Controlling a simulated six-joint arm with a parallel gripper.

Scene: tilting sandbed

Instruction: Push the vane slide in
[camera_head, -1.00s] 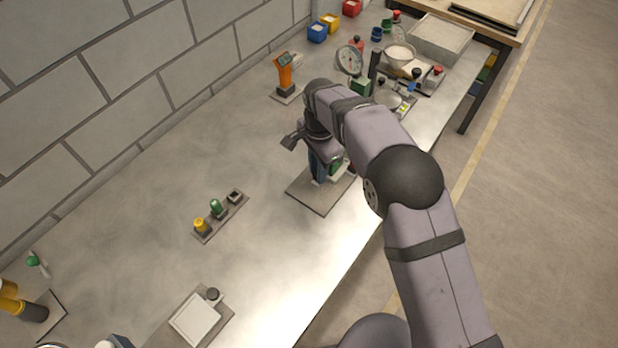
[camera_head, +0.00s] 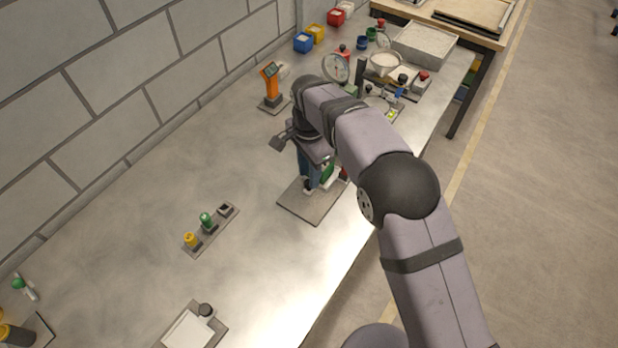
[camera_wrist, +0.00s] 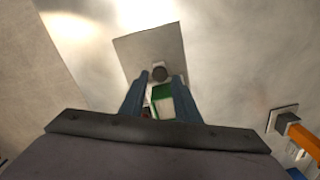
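The device with a green and white body (camera_wrist: 162,93) stands on a flat grey plate (camera_head: 312,213). It also shows in the head view as a green patch (camera_head: 327,172) with a red part (camera_head: 343,174) beside it. A dark round knob (camera_wrist: 159,73) sits on it in the wrist view. I cannot tell which part is the vane slide. My gripper (camera_wrist: 161,77) is low over the plate, its two blue fingers apart, one on each side of the green body and knob. Whether they touch anything is unclear. My wrist hides much of the device.
A strip with yellow, green and dark knobs (camera_head: 209,231) lies left of the plate. An orange device (camera_head: 271,86) stands behind, and a round dial (camera_head: 337,68) and several instruments stand farther back. The bench between the strip and the plate is clear.

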